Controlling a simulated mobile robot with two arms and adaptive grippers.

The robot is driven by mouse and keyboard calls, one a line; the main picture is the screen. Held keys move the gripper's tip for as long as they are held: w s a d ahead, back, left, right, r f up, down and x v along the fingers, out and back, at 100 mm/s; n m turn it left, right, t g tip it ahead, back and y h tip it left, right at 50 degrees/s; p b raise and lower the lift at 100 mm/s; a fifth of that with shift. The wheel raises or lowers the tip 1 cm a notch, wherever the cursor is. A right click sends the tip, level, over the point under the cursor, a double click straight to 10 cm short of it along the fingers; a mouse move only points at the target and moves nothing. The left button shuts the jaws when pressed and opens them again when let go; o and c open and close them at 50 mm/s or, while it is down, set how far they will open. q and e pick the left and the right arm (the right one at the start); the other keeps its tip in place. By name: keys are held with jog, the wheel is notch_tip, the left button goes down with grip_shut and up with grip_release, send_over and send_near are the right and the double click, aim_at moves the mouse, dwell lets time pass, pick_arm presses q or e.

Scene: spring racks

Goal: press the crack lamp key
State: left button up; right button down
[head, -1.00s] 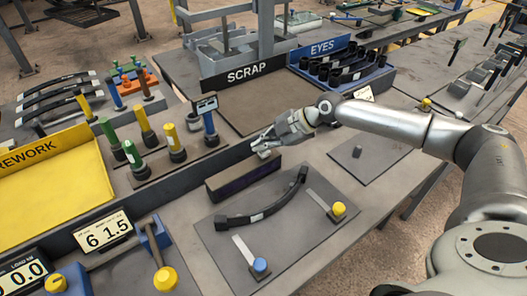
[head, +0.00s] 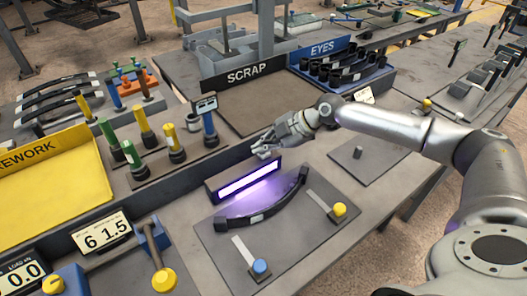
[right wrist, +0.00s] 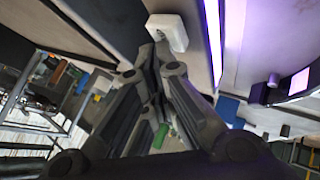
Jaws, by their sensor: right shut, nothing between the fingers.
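The crack lamp (head: 248,182) is a dark box at the middle of the bench in the head view, and its long strip glows violet-white. The lit strip also shows in the right wrist view (right wrist: 214,40). My right gripper (head: 265,149) is just behind the lamp, shut and empty. In the right wrist view its fingertips (right wrist: 152,58) are at a pale block-shaped key (right wrist: 168,32); they look touching or very close. In the head view the gripper hides most of the key. My left gripper is not in view.
A dark curved leaf spring (head: 256,215) lies on a grey plate before the lamp, between sliders with a blue knob (head: 260,266) and a yellow knob (head: 340,209). A yellow REWORK tray (head: 50,178) is left. Coloured-handled tools stand left of the gripper. The SCRAP area (head: 246,108) is behind.

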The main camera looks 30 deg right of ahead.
aim_at(263, 155)
jog(key=shift+r, duration=0.4)
notch_tip(263, 155, up, 6)
jog(key=p, duration=0.4)
dwell(0.4)
